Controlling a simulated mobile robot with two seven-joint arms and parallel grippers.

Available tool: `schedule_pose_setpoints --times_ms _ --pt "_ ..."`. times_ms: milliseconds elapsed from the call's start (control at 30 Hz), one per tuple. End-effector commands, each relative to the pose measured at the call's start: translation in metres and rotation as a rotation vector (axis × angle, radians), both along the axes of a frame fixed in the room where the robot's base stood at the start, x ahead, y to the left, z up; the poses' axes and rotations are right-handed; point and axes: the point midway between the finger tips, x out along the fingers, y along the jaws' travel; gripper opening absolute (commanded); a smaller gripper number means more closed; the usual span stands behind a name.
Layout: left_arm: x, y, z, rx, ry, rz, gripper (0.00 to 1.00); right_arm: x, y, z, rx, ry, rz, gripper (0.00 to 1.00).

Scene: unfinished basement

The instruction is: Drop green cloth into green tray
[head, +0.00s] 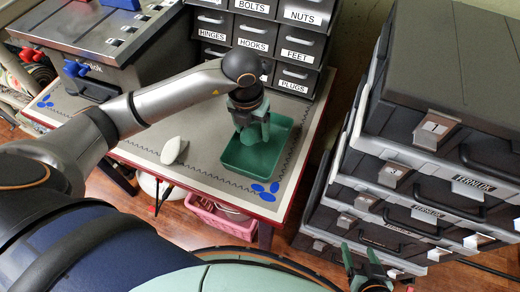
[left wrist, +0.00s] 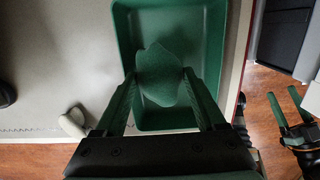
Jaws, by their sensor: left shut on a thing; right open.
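The green tray (head: 282,157) sits on the work table near its right end, and it also shows in the left wrist view (left wrist: 208,40). My left gripper (head: 254,132) is over the tray, pointing down. It is shut on the green cloth (left wrist: 160,75), which hangs between its fingers above the tray floor. In the head view the cloth (head: 250,138) is partly hidden by the fingers and blends with the tray's colour. My right gripper (head: 362,262) is open and empty, low at the bottom right, beside the stacked cases. It also shows at the right of the left wrist view (left wrist: 288,110).
A white object (head: 173,150) lies on the table (head: 205,150) left of the tray. Labelled drawers (head: 257,35) stand behind the tray. Stacked dark cases (head: 430,130) stand to the right. A pink basket (head: 222,218) is under the table's front edge.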

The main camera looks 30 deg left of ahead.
Motion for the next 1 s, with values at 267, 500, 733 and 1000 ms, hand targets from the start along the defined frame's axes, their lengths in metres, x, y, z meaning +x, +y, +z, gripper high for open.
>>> schedule_pose_setpoints --times_ms 267,500,733,1000 --pt "0.000 0.000 0.001 0.000 0.000 0.000 0.84 0.001 -0.001 0.002 -0.003 -0.004 0.001 0.71" --pt "0.000 0.000 0.001 0.000 0.000 -0.001 1.00 -0.001 -0.003 0.000 -0.006 0.001 0.000 0.71" --pt "0.000 0.000 0.005 0.000 0.000 -0.001 1.00 -0.003 -0.003 -0.002 -0.008 0.008 -0.001 0.71" --pt "-0.005 0.000 0.053 0.000 -0.006 -0.002 1.00 -0.004 -0.005 0.001 -0.009 0.006 -0.003 0.71"
